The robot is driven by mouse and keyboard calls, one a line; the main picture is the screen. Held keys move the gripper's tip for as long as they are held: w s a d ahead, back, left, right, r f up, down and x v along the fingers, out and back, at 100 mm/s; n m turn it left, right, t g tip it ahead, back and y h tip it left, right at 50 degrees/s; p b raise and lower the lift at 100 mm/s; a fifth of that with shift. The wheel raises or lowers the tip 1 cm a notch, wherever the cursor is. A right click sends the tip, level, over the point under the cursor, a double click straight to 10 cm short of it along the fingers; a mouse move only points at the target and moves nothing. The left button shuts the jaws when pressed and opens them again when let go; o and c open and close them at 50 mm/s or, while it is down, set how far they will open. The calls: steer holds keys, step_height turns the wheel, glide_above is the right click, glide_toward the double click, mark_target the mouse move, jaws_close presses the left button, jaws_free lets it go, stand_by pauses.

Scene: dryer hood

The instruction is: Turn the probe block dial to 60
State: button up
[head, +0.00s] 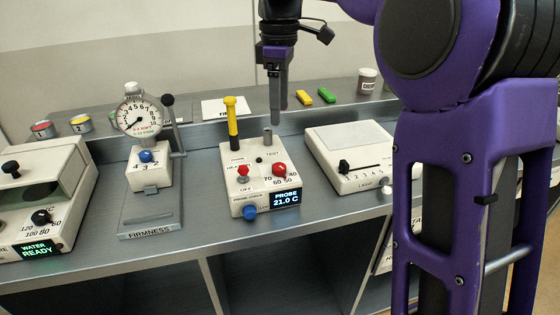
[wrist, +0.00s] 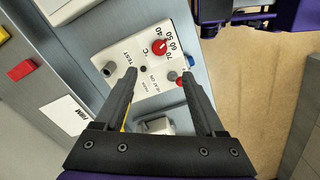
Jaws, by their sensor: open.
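The probe block (head: 240,196) is a cream box in the middle of the counter, and it also shows in the wrist view (wrist: 110,58). Its red dial (head: 279,170) is at the right of its top, with 50, 60 and 70 printed beside it. The dial shows in the wrist view (wrist: 158,47); I cannot read its exact setting. The front display (head: 286,199) reads PROBE 21.0 C. My gripper (head: 279,104) is open and empty, pointing down above the back of the block. In the wrist view its fingers (wrist: 160,72) are apart, with the dial beyond and between the tips.
A red heat switch (head: 243,172), grey post (head: 268,134) and yellow-handled probe (head: 232,115) stand on the block. A firmness gauge (head: 138,115) is left, a flat slider device (head: 350,150) right.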

mark_target(280, 166)
step_height(280, 166, down, 14)
steer(key=b, duration=0.3)
jaws_close()
stand_by(0.4)
